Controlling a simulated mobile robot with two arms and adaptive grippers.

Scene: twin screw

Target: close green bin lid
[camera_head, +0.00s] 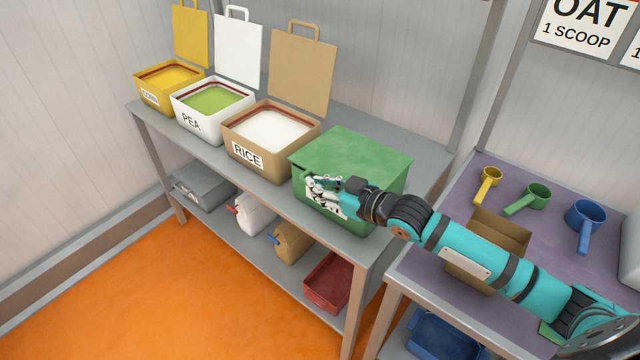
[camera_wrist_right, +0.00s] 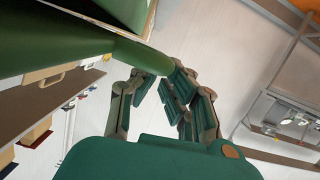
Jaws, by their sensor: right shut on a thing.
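The green bin (camera_head: 387,187) stands at the right end of the grey shelf. Its green lid (camera_head: 352,152) lies over the top, flat or nearly flat; I cannot tell whether a small gap is left. My right gripper (camera_head: 320,184) is at the bin's front, by the lid's front edge. In the right wrist view, its fingers (camera_wrist_right: 172,86) are closed around a green bar (camera_wrist_right: 130,52), which looks like the lid's handle. The hand covers part of the bin's front label. My left gripper is not in view.
Open corn (camera_head: 152,97), pea (camera_head: 187,124) and rice (camera_head: 236,155) bins stand left of it, lids upright. A purple-topped table (camera_head: 450,228) at the right holds yellow (camera_head: 487,183), green (camera_head: 530,197) and blue (camera_head: 583,222) scoops and a cardboard box (camera_head: 500,232).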

